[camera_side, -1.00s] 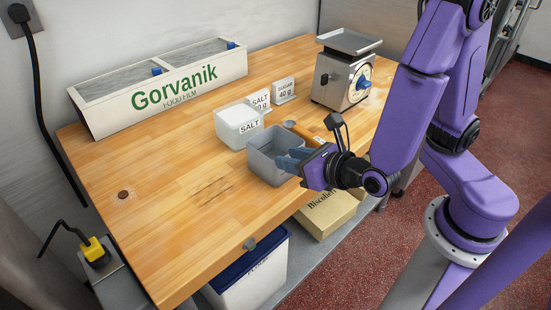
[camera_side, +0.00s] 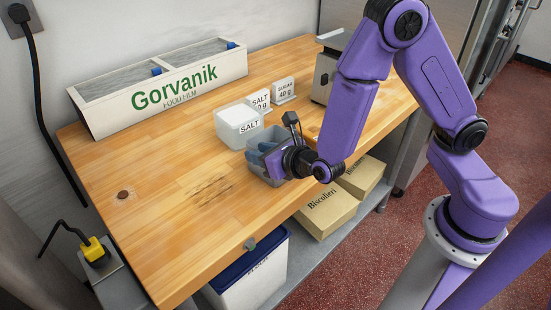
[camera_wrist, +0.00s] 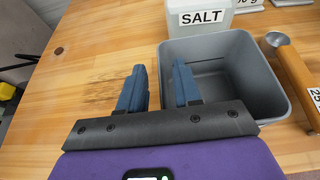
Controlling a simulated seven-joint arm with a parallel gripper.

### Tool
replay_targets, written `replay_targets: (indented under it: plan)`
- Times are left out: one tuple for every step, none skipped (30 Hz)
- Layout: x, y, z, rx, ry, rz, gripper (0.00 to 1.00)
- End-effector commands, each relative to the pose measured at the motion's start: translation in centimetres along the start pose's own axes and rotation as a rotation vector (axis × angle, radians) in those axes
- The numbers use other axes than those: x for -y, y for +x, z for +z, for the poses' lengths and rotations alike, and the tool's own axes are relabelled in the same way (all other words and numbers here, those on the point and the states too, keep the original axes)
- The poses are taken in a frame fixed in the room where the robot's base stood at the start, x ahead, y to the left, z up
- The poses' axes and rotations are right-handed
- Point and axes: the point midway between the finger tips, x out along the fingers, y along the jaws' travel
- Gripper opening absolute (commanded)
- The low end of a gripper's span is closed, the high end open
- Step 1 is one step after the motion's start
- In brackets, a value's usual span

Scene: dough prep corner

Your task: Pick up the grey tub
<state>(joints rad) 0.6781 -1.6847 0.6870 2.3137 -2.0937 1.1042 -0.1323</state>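The grey tub (camera_side: 257,168) is an open, empty-looking square container standing upright on the wooden table, near its front edge. In the wrist view the grey tub (camera_wrist: 240,50) lies right of centre. My gripper (camera_wrist: 158,68) is open with its two blue fingers apart. The left finger appears outside the tub's left wall and the right finger over the tub's interior, so that wall lies between them. I cannot tell whether either finger touches it. In the side view my gripper (camera_side: 268,152) is at the tub and hides its right part.
A white-filled salt tub (camera_side: 240,127) stands close behind the grey tub. A wooden-handled tool (camera_wrist: 298,72) lies right of the tub. Label cards (camera_side: 284,89), a scale (camera_side: 325,78) and a long film box (camera_side: 160,90) stand farther back. The table's left side is clear.

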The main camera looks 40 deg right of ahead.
Motion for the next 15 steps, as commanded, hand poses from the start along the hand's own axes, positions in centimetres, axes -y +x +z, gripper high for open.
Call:
replay_targets:
  plan:
    - [0.03,0.39,-0.02,0.0,0.0,-0.001,0.33]
    - [0.01,0.53,0.0,0.0,0.0,0.0,0.33]
    - [0.01,0.63,0.01,0.0,0.0,0.0,0.33]
    - [0.01,0.67,0.01,0.0,0.0,0.0,0.33]
    - [0.01,0.68,0.01,0.0,0.0,0.001,0.33]
    - [0.01,0.67,0.01,0.0,0.0,0.001,0.33]
    - [0.01,0.66,0.01,0.0,0.0,0.001,0.33]
    - [0.01,0.65,0.01,0.0,0.0,0.001,0.33]
    - [0.0,0.65,0.01,0.0,0.0,0.001,0.33]
    - [0.0,0.64,0.01,0.0,0.0,0.001,0.26]
    - [0.0,0.64,0.01,0.0,0.0,0.001,0.17]
    - [0.0,0.63,0.01,0.0,0.0,0.001,0.04]
    - [-0.01,0.63,0.01,0.0,0.0,0.001,0.0]
    - [-0.01,0.63,0.01,0.0,0.0,0.001,0.0]
    - [-0.01,0.62,0.01,0.0,0.0,0.001,0.0]
